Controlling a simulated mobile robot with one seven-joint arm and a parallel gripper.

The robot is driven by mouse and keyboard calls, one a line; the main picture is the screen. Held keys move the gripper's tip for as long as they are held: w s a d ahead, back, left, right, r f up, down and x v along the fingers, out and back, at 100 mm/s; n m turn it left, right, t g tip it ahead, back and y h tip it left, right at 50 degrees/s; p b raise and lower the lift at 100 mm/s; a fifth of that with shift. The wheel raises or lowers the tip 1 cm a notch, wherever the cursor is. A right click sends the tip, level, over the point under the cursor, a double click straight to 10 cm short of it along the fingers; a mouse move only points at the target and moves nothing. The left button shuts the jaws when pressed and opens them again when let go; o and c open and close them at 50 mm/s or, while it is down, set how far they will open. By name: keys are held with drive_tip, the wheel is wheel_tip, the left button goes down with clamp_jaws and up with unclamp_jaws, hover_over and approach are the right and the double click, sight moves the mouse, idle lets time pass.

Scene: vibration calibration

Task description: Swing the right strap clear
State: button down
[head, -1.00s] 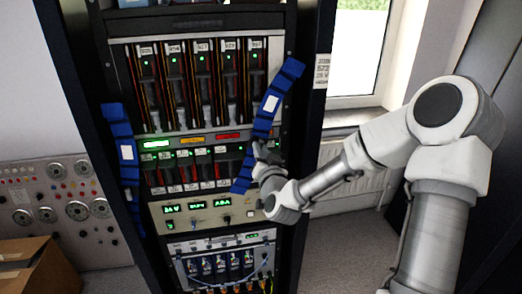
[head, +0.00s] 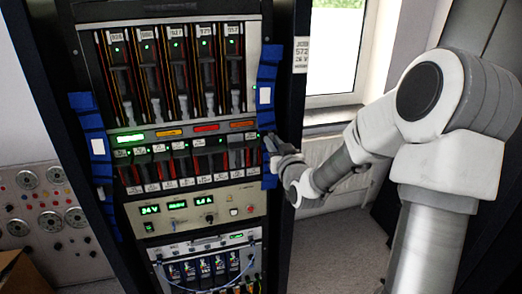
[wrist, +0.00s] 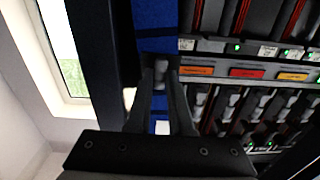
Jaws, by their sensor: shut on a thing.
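The right strap (head: 266,75) is a blue segmented band with a white label. It stands almost upright along the right edge of the rack front. My gripper (head: 271,146) is at its lower half, shut on it. In the wrist view the fingers (wrist: 160,75) close on a small grey part in front of the blue strap (wrist: 155,22), whose middle they hide. A second blue strap (head: 92,125) with a white label runs down the left edge of the rack.
The rack (head: 80,45) holds several upright modules (head: 146,80) with green lights, a lower row of modules, and a beige power supply panel (head: 155,223). A window (head: 335,60) and radiator (head: 345,190) stand right of the rack, behind my arm.

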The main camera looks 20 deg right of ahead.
drive_tip(key=shift+d+r, duration=0.1)
drive_tip(key=shift+d, duration=0.05)
drive_tip(key=c, duration=0.8)
unclamp_jaws()
drive_tip(key=shift+s, duration=0.1)
